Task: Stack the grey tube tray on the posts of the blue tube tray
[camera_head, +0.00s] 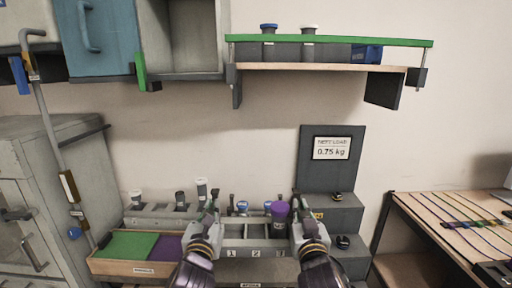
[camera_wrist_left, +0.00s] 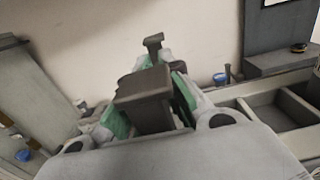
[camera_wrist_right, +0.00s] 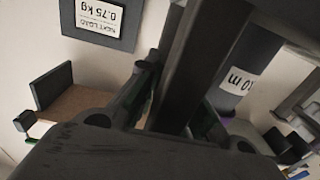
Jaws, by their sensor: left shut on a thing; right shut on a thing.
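My left gripper (camera_head: 212,208) is shut on a dark grey block (camera_wrist_left: 145,98), which shows between its green pads in the left wrist view. My right gripper (camera_head: 296,205) is shut on a dark grey upright bar (camera_wrist_right: 190,75). These look like parts of the grey tube tray, but its full outline is hidden by my grippers. A purple-capped tube (camera_head: 279,210) stands between the grippers, close to the right one. A tube marked in ml (camera_wrist_right: 232,75) shows beside the bar in the right wrist view. I cannot make out the blue tube tray or its posts.
A grey compartment bin (camera_head: 255,232) lies between my grippers. A grey rack (camera_head: 150,216) with capped tubes stands to the left, behind a green and purple box (camera_head: 128,268). A shelf (camera_head: 320,68) hangs above.

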